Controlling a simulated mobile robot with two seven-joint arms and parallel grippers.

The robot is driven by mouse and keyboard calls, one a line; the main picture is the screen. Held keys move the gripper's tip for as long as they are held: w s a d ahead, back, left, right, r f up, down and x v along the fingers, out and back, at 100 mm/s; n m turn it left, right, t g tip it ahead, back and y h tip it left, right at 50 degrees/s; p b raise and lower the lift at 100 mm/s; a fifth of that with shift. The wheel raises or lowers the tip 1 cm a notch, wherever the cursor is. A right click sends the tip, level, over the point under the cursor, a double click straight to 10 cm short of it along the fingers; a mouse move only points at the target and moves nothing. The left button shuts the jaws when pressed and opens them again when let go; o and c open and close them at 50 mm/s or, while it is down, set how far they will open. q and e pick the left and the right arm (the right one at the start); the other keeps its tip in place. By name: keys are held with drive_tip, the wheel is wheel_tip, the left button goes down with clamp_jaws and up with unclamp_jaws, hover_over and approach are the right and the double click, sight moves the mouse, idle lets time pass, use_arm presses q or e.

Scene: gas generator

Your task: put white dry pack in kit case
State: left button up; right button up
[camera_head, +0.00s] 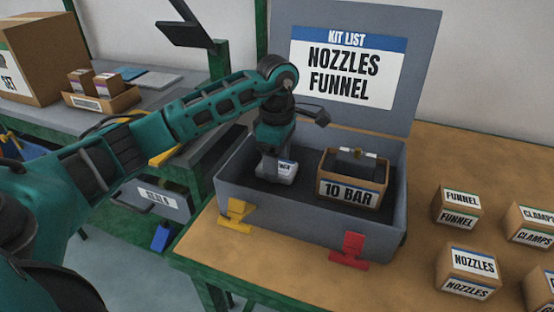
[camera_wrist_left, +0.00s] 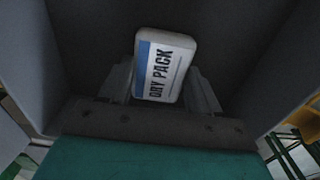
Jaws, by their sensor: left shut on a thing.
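The white dry pack (camera_wrist_left: 163,68), with a blue band and "DRY PACK" print, is between the two fingers of my left gripper (camera_wrist_left: 160,88) in the left wrist view. In the head view my left gripper (camera_head: 278,172) points down inside the left part of the grey kit case (camera_head: 309,220), shut on the dry pack (camera_head: 286,169). Most of the pack is hidden there, and I cannot tell whether it touches the case floor. The case lid stands open with a "KIT LIST: NOZZLES, FUNNEL" sheet (camera_head: 348,66). My right gripper is not in view.
A cardboard box marked "10 BAR" (camera_head: 348,190) sits in the right part of the case. Yellow (camera_head: 236,216) and red (camera_head: 350,249) latches are on its front. Funnel (camera_head: 459,207), nozzles (camera_head: 469,272) and clamps (camera_head: 531,226) boxes stand on the table to the right.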

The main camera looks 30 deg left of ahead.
use_arm(q)
drive_tip(key=o, duration=1)
drive_tip(key=shift+o, duration=0.2)
wheel_tip(320, 180, up, 12)
drive_tip(key=p, duration=0.2)
drive_tip(key=shift+r, duration=0.15)
